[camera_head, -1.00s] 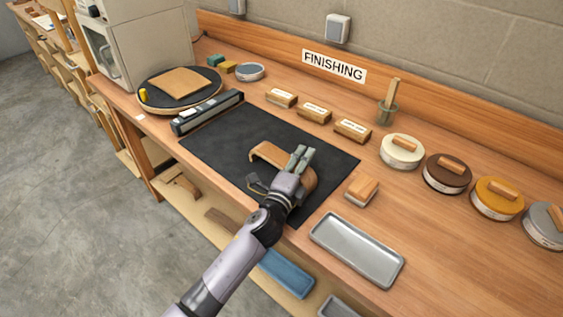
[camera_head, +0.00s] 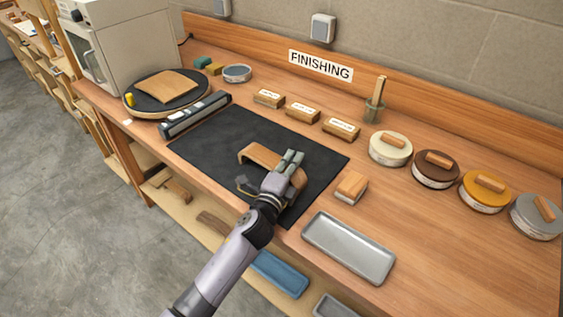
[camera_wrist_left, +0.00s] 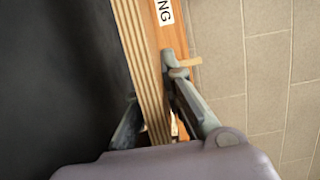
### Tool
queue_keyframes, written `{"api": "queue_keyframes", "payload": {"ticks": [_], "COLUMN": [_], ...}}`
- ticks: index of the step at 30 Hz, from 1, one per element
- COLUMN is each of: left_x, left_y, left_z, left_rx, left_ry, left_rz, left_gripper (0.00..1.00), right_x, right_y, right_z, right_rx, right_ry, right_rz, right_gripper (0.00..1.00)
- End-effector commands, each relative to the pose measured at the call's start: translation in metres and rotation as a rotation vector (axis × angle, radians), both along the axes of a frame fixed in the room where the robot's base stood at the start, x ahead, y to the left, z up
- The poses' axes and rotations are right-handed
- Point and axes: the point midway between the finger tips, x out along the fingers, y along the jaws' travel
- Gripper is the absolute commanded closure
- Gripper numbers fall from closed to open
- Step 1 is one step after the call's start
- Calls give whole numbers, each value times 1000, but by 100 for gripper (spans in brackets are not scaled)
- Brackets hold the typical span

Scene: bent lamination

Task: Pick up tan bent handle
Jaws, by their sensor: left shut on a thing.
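The tan bent handle (camera_head: 260,155) is an arched strip of wood over the black mat on the bench. My left gripper (camera_head: 290,160) reaches in from the front and is shut on the handle near its right part, which the gripper partly hides. In the left wrist view the handle's layered edge (camera_wrist_left: 141,65) runs between the two fingers of my left gripper (camera_wrist_left: 155,110). I cannot tell whether the handle touches the mat or is slightly above it. My right gripper is not in view.
A black mat (camera_head: 210,145) lies under the work area. A wooden block (camera_head: 350,187) and a metal tray (camera_head: 348,247) are right of the gripper. Labelled blocks and several round tins line the back. A turntable (camera_head: 190,100) with a wooden panel stands at left.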

Motion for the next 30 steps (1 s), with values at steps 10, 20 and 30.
{"api": "queue_keyframes", "payload": {"ticks": [10, 20, 30], "left_x": [1, 0, 0], "left_y": [1, 0, 0], "left_z": [40, 132, 192], "left_rx": [2, 0, 0], "left_ry": [-6, -9, -3], "left_rz": [-1, -2, 0], "left_gripper": [100, 100, 100], "right_x": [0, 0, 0], "right_y": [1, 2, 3], "right_z": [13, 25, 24], "right_rx": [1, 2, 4], "right_ry": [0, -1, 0], "right_rz": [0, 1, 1], "right_gripper": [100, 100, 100]}}
